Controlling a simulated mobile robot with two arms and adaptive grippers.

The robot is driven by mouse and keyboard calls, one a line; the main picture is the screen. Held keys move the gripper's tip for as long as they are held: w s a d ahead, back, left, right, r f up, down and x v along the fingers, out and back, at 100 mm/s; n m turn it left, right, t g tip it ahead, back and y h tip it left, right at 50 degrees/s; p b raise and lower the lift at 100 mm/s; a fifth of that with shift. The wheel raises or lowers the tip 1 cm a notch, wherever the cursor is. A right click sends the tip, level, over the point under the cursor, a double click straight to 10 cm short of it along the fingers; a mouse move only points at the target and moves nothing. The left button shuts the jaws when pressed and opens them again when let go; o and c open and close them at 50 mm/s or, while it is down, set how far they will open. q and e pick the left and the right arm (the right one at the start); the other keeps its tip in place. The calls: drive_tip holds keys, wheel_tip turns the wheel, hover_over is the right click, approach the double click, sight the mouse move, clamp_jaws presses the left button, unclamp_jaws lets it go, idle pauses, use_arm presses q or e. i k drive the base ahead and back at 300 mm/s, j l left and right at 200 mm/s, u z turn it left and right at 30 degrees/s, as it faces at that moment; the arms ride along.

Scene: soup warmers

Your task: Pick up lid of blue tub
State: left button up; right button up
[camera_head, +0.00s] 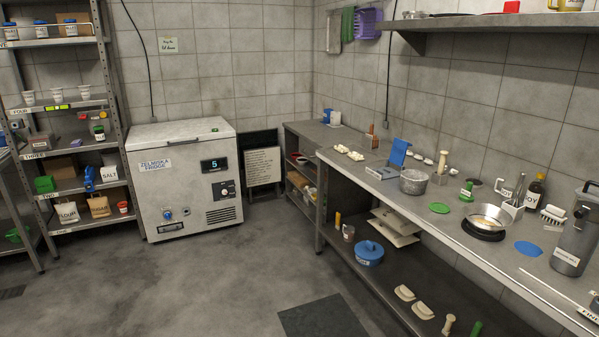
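A round blue tub (369,258) stands on the lower shelf under the right counter, near the middle of the picture. A blue lid (371,248) with a raised handle sits on top of it. A small pale label with unreadable text is on the tub's front. A flat blue disc (528,248) lies separately on the counter top at the right. Neither of my grippers is in view.
The lower shelf (392,277) also holds cream-coloured pieces (405,293) in front and stacked boards (395,228) behind the tub. The counter top (425,210) overhangs this shelf. A white chest fridge (185,180) stands at the left. The grey floor (235,285) is open.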

sight(368, 250)
drive_tip(key=i+l+u, duration=0.1)
drive_tip(key=i+u, duration=0.4)
drive_tip(key=i, duration=1.35)
